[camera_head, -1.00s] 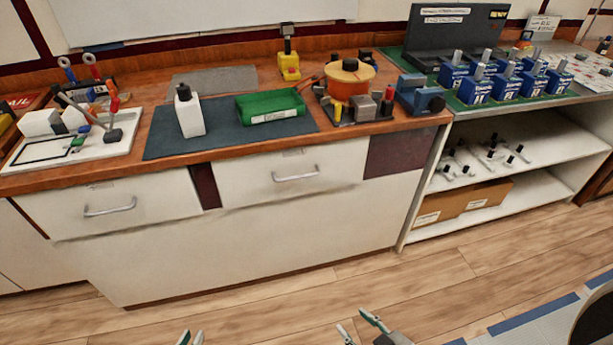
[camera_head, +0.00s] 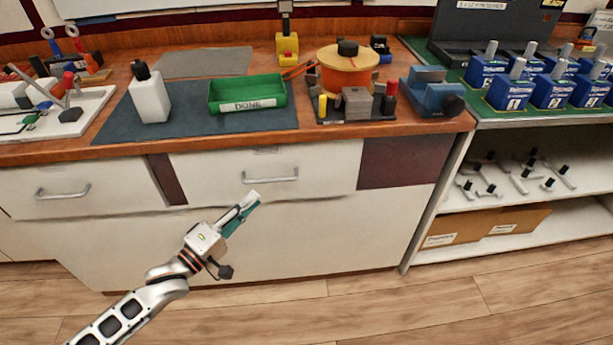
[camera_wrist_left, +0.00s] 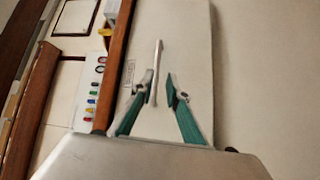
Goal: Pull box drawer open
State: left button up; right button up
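Two white drawers with metal bar handles sit under the wooden counter, the left drawer (camera_head: 110,185) and the middle drawer (camera_head: 215,170); both look closed. I cannot tell which is the box drawer. My left gripper (camera_head: 252,203) is in front of the cabinet, just below and left of the middle drawer's handle (camera_head: 270,178) in the head view. In the left wrist view its two green fingers (camera_wrist_left: 160,78) are spread, with a metal handle (camera_wrist_left: 157,60) showing between and beyond their tips. Contact with it cannot be told. My right gripper is not in view.
On the counter (camera_head: 330,133) stand a white bottle (camera_head: 150,98), a green tray (camera_head: 248,90) marked DONE and an orange spool (camera_head: 345,75). An open shelf (camera_head: 485,212) with cardboard boxes (camera_head: 455,232) stands at right. The wooden floor (camera_head: 450,300) in front is clear.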

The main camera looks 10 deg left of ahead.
aim_at(274, 180)
pick_arm(q)
jog(key=x, duration=0.6)
jog(key=b+x, duration=0.1)
jog(key=x, duration=0.2)
jog(key=shift+r, duration=0.3)
grip_shut()
